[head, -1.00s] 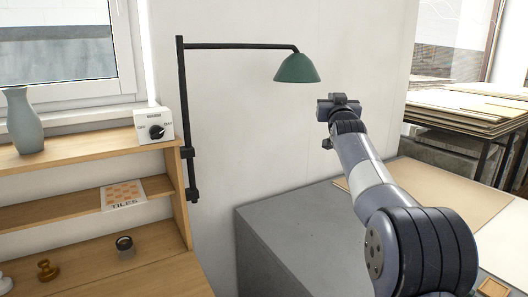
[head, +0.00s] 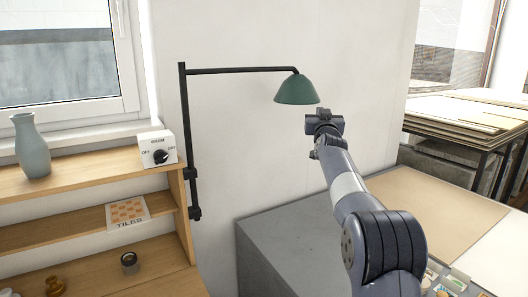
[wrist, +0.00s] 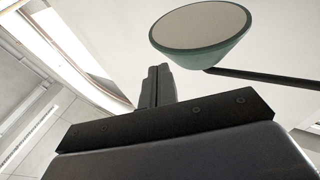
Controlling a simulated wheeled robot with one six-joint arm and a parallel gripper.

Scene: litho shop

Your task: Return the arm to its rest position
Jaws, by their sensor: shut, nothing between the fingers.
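My arm reaches up from the lower right in the head view. My gripper (head: 324,121) is at its far end, below and a little right of the green lamp shade (head: 296,91), with a gap visible between them in the picture. In the wrist view the two dark fingers (wrist: 157,86) are together with nothing between them. The underside of the lamp shade (wrist: 200,26) shows above and to the right of them, apart from the fingers. The fingertips are too small to make out in the head view.
The lamp's dark wall bracket (head: 187,130) stands at left. A wooden shelf unit (head: 80,180) holds a vase (head: 31,146), a dial box (head: 158,149) and a tile box (head: 127,212). A grey cabinet (head: 285,240) lies below my arm. Stacked boards (head: 465,112) are at right.

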